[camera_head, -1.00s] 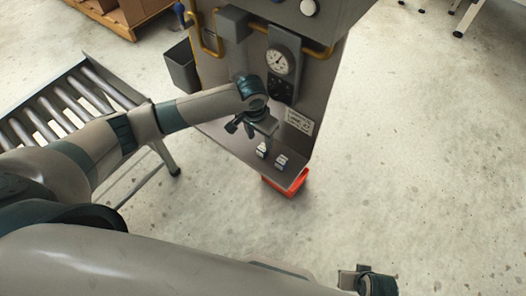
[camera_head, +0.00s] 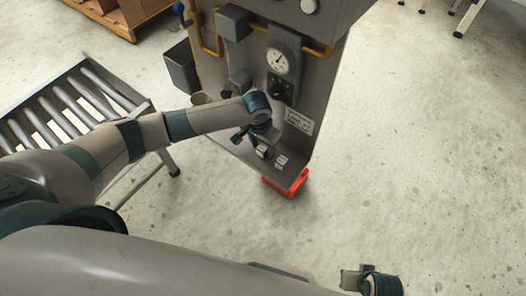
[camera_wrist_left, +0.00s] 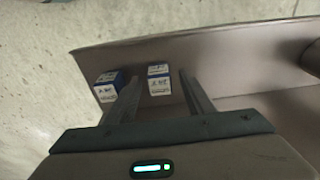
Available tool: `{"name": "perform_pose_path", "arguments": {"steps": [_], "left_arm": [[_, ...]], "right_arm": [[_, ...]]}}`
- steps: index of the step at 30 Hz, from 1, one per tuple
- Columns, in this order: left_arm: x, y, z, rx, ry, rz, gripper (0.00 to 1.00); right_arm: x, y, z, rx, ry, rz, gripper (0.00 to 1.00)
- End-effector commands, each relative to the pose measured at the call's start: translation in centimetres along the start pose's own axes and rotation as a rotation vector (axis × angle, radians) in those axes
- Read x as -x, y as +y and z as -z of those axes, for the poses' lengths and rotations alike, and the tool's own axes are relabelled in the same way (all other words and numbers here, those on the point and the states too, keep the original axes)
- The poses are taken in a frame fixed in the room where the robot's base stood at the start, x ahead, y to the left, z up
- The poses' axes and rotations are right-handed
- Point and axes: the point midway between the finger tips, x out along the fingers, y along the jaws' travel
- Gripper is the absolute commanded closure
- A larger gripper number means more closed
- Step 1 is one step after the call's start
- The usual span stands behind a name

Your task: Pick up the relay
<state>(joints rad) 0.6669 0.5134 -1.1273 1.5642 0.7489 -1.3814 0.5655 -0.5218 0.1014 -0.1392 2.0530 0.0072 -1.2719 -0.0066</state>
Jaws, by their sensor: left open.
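Two small white-and-blue boxes that look like relays stand on the grey shelf of the machine. In the head view, one relay (camera_head: 262,152) is close by my left gripper (camera_head: 254,143) and the other relay (camera_head: 282,161) is to its right. In the left wrist view, my left gripper (camera_wrist_left: 159,78) is open, and one relay (camera_wrist_left: 159,86) shows between its fingers. The second relay (camera_wrist_left: 107,92) is left of the left finger. I cannot tell whether a finger touches either. My right gripper (camera_head: 352,278) shows only partly at the bottom of the head view.
The shelf (camera_head: 225,139) has raised edges and belongs to a machine with a gauge (camera_head: 278,62), knobs and yellow pipes (camera_head: 207,42). A red bin (camera_head: 290,186) is below the shelf. A roller conveyor (camera_head: 70,105) stands at left.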

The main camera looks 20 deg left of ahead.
Motion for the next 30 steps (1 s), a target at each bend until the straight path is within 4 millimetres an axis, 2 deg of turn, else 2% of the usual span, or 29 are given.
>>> {"name": "perform_pose_path", "arguments": {"steps": [4, 16, 21, 22, 30], "left_arm": [[-0.42, -0.01, 0.03, 0.000, 0.001, 0.000, 0.52], [-0.38, 0.00, 0.01, 0.000, 0.001, 0.000, 0.52], [-0.37, 0.00, 0.01, 0.000, 0.001, 0.000, 0.92], [-0.37, 0.00, 0.01, 0.000, 0.001, 0.000, 0.97], [-0.34, -0.01, 0.02, 0.000, 0.001, 0.000, 0.97]], "right_arm": [[0.49, -0.04, 0.11, 0.000, 0.006, 0.000, 0.69], [0.26, -0.05, -0.31, 0.000, -0.003, 0.001, 0.69], [0.22, -0.03, -0.35, -0.001, -0.004, 0.000, 0.69], [0.21, -0.03, -0.36, -0.001, -0.004, 0.000, 0.69], [0.20, -0.01, -0.37, -0.001, -0.004, 0.000, 0.69]]}}
